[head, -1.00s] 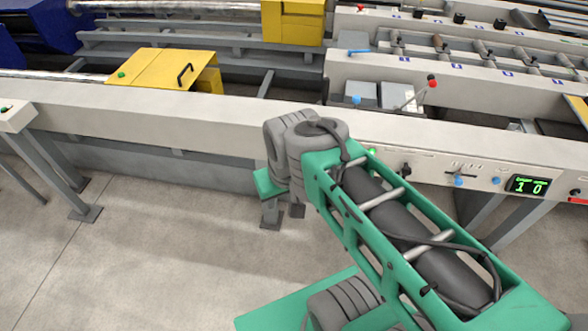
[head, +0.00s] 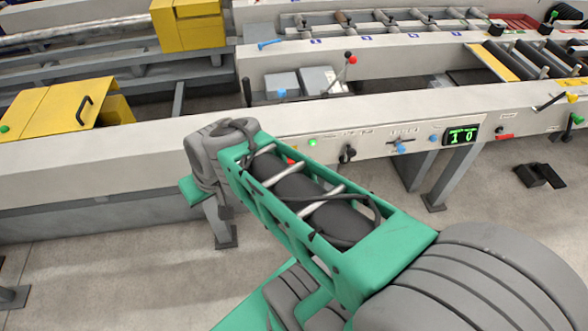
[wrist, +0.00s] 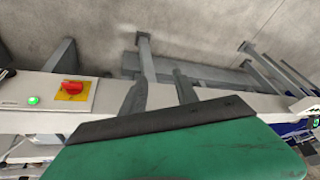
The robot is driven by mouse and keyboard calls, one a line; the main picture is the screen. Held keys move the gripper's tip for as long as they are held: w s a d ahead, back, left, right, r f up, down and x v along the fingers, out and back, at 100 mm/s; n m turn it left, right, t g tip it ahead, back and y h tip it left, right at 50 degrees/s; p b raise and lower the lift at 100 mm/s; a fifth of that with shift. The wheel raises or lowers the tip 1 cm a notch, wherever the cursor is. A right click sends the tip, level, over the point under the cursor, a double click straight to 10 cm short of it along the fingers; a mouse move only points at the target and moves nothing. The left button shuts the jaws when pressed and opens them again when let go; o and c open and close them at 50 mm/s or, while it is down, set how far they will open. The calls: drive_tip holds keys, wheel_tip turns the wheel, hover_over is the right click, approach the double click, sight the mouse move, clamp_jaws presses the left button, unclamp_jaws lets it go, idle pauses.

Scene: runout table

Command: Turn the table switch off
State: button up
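The runout table's front panel (head: 372,143) runs across the head view. It carries a black knob (head: 347,153), a blue-knobbed lever (head: 400,147), a lit green light (head: 311,142) and a green display (head: 461,135) reading "1 0". Which control is the table switch, I cannot tell from labels. The wrist view shows a red rotary switch (wrist: 72,88) on a yellow plate, with a lit green light (wrist: 33,100) at its left. My gripper (wrist: 160,85) shows as two dark fingers, apart with nothing between them, right of the red switch. In the head view my arm hides the gripper.
A yellow cover with a black handle (head: 62,110) lies at the left. A red-knobbed lever (head: 351,60) stands behind the front beam. More levers (head: 560,100) are at the right. Bare floor (head: 130,265) lies in front of the table.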

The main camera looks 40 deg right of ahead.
drive_tip(key=w+d+f+m+t+b, duration=0.45)
drive_tip(key=f+b, duration=0.25)
drive_tip(key=f, duration=0.3)
drive_tip(key=w+d+f+m+t+b, duration=0.3)
drive_tip(key=w+d+f+m+b, duration=0.15)
drive_tip(key=f+b, duration=0.35)
drive_tip(key=s+d+f+m+t+h+b, duration=0.1)
drive_tip(key=s+d+f+m+h+b, duration=0.15)
drive_tip(key=s+d+m+h, duration=0.4)
drive_tip(key=s+d+f+m+t+h+b, duration=0.15)
drive_tip(key=d+m+h+b, duration=0.25)
drive_tip(key=d+m, duration=0.55)
drive_tip(key=w+d+n+p, duration=0.1)
drive_tip(key=w+d+p, duration=0.1)
drive_tip(key=w+d, duration=0.2)
drive_tip(key=shift+w+d+r, duration=0.4)
drive_tip(key=shift+w+r, duration=0.05)
drive_tip(key=shift+w, duration=0.7)
drive_tip(key=shift+c, duration=0.3)
clamp_jaws()
